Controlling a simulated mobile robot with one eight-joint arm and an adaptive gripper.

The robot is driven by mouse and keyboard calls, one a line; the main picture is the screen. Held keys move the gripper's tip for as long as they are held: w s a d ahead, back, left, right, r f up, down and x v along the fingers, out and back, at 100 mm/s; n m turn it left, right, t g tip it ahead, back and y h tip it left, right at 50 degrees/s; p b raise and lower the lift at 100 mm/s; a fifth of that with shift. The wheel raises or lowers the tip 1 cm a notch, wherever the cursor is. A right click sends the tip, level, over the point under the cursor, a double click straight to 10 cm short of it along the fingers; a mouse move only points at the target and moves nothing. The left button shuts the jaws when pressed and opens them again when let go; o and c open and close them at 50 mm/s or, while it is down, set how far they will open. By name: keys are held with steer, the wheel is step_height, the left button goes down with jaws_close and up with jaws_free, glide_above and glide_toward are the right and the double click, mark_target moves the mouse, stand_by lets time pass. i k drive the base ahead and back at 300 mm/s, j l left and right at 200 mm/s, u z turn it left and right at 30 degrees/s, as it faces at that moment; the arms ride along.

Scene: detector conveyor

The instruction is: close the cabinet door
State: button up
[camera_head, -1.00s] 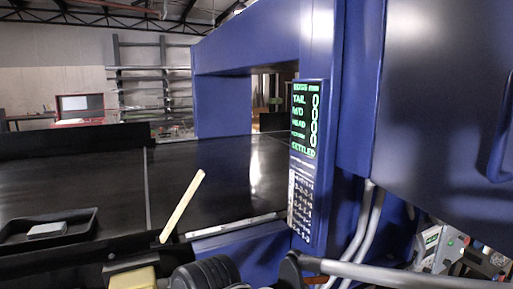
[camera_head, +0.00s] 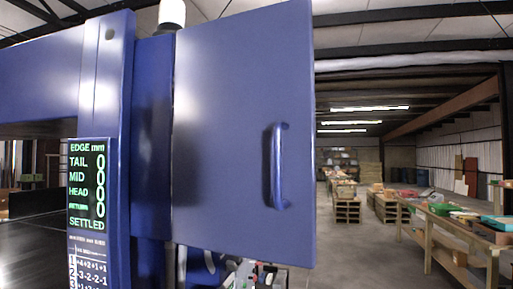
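The blue cabinet door (camera_head: 235,130) fills the middle of the head view. It stands open, swung out from its left side beside the blue detector frame (camera_head: 104,60). A blue vertical bar handle (camera_head: 279,165) is near its right edge. The narrow blue cabinet side (camera_head: 153,140) shows left of the door. Most of the cabinet inside is hidden behind the door; a few parts and pale cables show under its lower edge. My gripper is not in view.
A display panel (camera_head: 88,185) with green text is on the frame at left. The dark conveyor belt (camera_head: 30,250) is at the lower left. A long wooden table (camera_head: 450,225) with goods stands at right. Open floor (camera_head: 365,260) lies between the door and the table.

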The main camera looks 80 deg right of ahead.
mark_target(244, 175)
steer(key=j+z, duration=0.1)
steer(key=z, duration=0.35)
steer(key=i+j+z, duration=0.1)
steer(key=z, duration=0.3)
steer(key=j+z, duration=0.15)
steer(key=z, duration=0.3)
steer(key=i+j+z, duration=0.1)
steer(key=z, duration=0.35)
steer(key=j+z, duration=0.15)
steer(key=z, duration=0.25)
steer(key=j+z, duration=0.15)
steer(key=z, duration=0.3)
steer(key=j+z, duration=0.1)
steer(key=z, duration=0.3)
steer(key=k, duration=0.05)
